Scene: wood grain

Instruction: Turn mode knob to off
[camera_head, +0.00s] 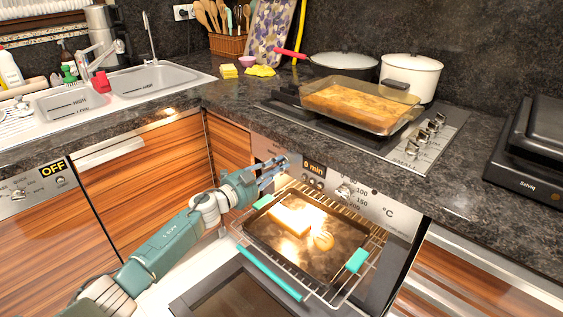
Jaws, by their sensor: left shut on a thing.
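My left gripper (272,174) reaches in from the lower left to the left part of the oven's control panel (377,206). Its fingers are shut on the mode knob, which they mostly cover. I cannot make out the knob's pointer or its marks. To the right, a display (314,168) reads "0 min". Further right is the temperature knob (345,191) with its °C scale. The oven door (235,294) is open and the inside is lit. My right gripper is not in view.
A pulled-out rack (268,264) holds a dark tray (283,258) with food under my gripper. Above, a glass baking dish (392,122) and pots stand on the hob (452,122). A sink (160,78) is at the left. A dishwasher display (53,169) reads OFF.

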